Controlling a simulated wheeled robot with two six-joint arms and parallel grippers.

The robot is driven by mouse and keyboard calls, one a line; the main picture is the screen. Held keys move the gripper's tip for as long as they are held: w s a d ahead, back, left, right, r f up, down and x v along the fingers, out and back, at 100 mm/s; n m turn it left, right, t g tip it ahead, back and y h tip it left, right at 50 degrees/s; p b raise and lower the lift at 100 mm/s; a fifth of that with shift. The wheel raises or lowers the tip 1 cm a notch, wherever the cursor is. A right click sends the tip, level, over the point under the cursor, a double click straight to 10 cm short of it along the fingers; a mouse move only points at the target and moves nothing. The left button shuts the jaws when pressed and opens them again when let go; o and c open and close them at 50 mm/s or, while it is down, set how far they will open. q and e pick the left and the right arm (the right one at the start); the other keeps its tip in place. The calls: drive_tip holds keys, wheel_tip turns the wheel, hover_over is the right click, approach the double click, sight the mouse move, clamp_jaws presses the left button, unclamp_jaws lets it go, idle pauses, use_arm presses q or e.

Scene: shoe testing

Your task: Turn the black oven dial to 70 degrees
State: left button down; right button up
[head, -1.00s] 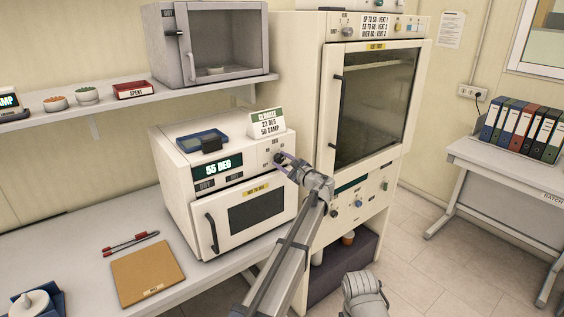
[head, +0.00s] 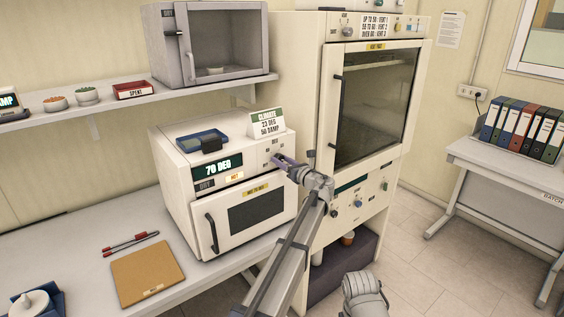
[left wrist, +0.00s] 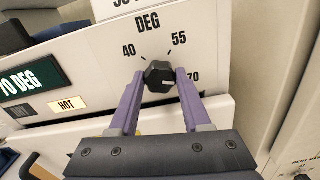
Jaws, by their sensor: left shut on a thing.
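The black oven dial (left wrist: 158,76) is on the white front panel of the small oven (head: 176,170). Marks for 40, 55 and 70 stand around it, and its white line points right, toward 70. My left gripper (left wrist: 158,78) has its purple fingers on both sides of the dial and is shut on it. In the head view the left gripper (head: 277,160) hides the dial. The oven's display (head: 217,167) reads 70 DEG, and a HOT sign (left wrist: 67,104) is lit below it. My right gripper is not in view.
A tall cabinet (head: 320,130) stands close to the right of the small oven. A climate card (head: 266,123) and a blue tray (head: 201,140) sit on the oven. A brown folder (head: 147,275) and pens (head: 131,243) lie on the bench.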

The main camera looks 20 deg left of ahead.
use_arm(q)
drive_tip(key=shift+m, duration=1)
drive_tip(key=shift+c, duration=1.8)
unclamp_jaws()
drive_tip(key=shift+s+d, duration=0.1)
drive_tip(key=v, duration=0.7)
drive_tip(key=shift+s+d, duration=0.15)
drive_tip(key=shift+d, duration=0.05)
drive_tip(key=shift+s, duration=0.1)
